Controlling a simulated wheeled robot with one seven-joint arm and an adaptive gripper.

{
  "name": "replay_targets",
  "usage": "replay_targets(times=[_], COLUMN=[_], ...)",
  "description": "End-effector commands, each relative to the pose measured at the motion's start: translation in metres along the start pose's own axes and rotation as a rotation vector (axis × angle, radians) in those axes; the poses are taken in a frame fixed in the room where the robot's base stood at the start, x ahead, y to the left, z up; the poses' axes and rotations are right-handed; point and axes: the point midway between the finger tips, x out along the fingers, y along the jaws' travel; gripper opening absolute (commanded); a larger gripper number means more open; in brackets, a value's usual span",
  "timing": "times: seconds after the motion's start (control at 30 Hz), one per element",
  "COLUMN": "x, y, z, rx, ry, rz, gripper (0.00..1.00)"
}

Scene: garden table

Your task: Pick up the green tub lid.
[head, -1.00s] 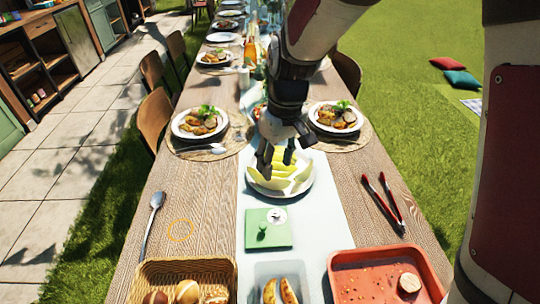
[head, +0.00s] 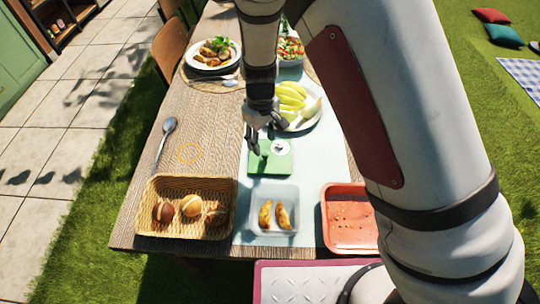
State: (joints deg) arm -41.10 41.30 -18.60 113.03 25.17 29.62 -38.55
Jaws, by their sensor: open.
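The green tub lid (head: 275,165) lies flat on the pale table runner. It is square, with a small green knob and a round white label near its upper right. My gripper (head: 267,144) is open and empty, pointing down over the lid's upper left part. Its fingers cover part of the lid and lie near the knob. I cannot tell whether they touch it. A clear tub (head: 275,224) with two browned wedges in it stands just below the lid in the picture.
A wicker basket (head: 228,190) with bread rolls stands at the lower left, and an orange tray (head: 350,190) at the lower right, partly hidden by my arm. A plate of melon slices (head: 314,122) is behind the lid. A spoon (head: 163,143) lies at left.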

Motion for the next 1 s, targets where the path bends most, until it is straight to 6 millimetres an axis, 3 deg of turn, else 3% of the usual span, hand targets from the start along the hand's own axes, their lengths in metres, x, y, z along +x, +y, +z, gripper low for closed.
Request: replay_targets(times=[0.43, 0.73, 0.77, 0.93, 1.0], x=[0.049, 0.054, 0.054, 0.054, 0.054], y=[0.004, 0.004, 0.004, 0.004, 0.004], z=[0.006, 0.005, 0.005, 0.005, 0.005], rx=[0.001, 0.001, 0.001, 0.001, 0.001], ry=[-0.001, 0.002, 0.001, 0.001, 0.001], rz=[0.0, 0.0, 0.0, 0.0, 0.0], gripper=[0.43, 0.43, 0.41, 0.02, 0.0])
